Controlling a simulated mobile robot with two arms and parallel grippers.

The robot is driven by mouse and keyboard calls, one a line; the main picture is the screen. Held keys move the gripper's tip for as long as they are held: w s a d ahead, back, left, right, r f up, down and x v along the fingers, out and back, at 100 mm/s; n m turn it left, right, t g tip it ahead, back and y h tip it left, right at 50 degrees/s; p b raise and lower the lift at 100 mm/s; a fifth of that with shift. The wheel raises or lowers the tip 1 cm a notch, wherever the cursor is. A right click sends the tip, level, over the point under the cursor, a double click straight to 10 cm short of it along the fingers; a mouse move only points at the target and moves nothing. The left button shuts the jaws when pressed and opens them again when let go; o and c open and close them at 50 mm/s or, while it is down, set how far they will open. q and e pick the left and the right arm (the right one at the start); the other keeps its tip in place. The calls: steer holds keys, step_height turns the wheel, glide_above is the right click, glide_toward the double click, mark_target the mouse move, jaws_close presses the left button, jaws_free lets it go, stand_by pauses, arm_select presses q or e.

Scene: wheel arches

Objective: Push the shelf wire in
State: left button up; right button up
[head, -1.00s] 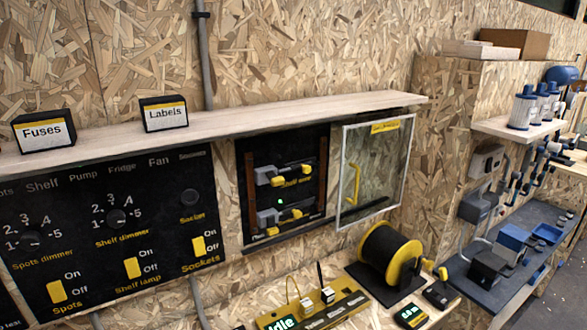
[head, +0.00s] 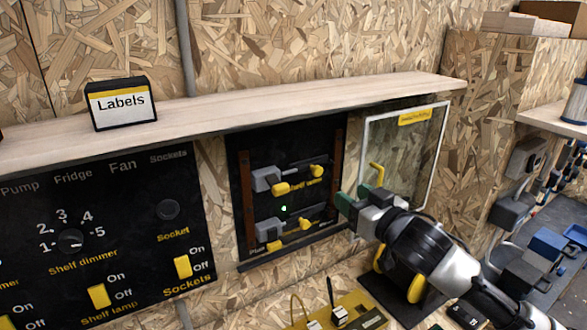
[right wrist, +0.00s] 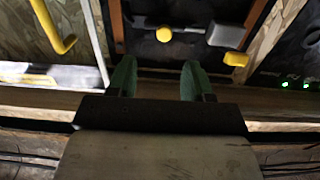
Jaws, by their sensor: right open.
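The shelf wire row (head: 290,178) is the upper one in the black recessed panel (head: 268,215). It shows a grey block with a yellow tab at left and a yellow-ended plug (head: 316,170) at right. I cannot tell how far the wire sits in. My right gripper (head: 352,203), with green fingertips, is in front of the panel's right edge, beside the wires. In the right wrist view its green fingers (right wrist: 156,80) are apart with nothing between them. A yellow end (right wrist: 164,34) and a grey block lie beyond them. My left gripper is not in view.
A clear door (head: 437,160) with a yellow handle stands open right of the panel, behind my right arm. A wooden shelf (head: 300,105) runs above.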

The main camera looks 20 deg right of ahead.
mark_target(319, 172)
steer(key=w+p, duration=0.1)
steer(key=w, duration=0.2)
steer(key=w+a+p, duration=0.1)
steer(key=w, duration=0.2)
steer(key=w+r+p, duration=0.1)
steer(key=w, duration=0.2)
steer(key=shift+a+r, duration=0.1)
steer(key=shift+a, duration=0.3)
steer(key=shift+w+a+p, duration=0.15)
steer(key=shift+w+p, duration=0.2)
steer(key=shift+w, duration=0.2)
